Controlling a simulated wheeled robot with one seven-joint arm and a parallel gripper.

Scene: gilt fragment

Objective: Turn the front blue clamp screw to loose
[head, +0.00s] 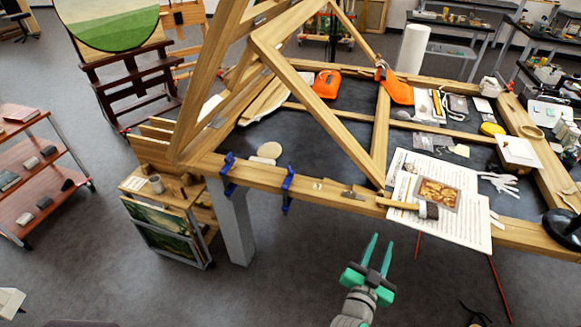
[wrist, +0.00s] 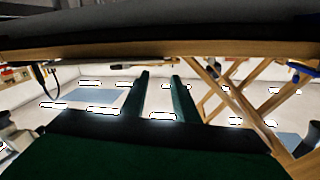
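Two blue clamps grip the front wooden beam of the frame table in the head view: a left clamp (head: 228,173) and a right clamp (head: 288,188). Their screws hang below the beam and are too small to read as tight or loose. I cannot tell which one is the front clamp. A blue piece (wrist: 304,70) shows at the right edge of the wrist view, under the wood. My gripper (head: 383,238) is right of and below both clamps, in front of the table. Its green fingers are apart and empty, also in the wrist view (wrist: 159,75).
The wooden beam (head: 330,191) runs along the table's front, with slanted timbers rising behind. Papers (head: 470,215) hang over its edge, with a hammer (head: 425,209) and a gilt piece (head: 437,193) on them. A picture rack (head: 170,230) stands left.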

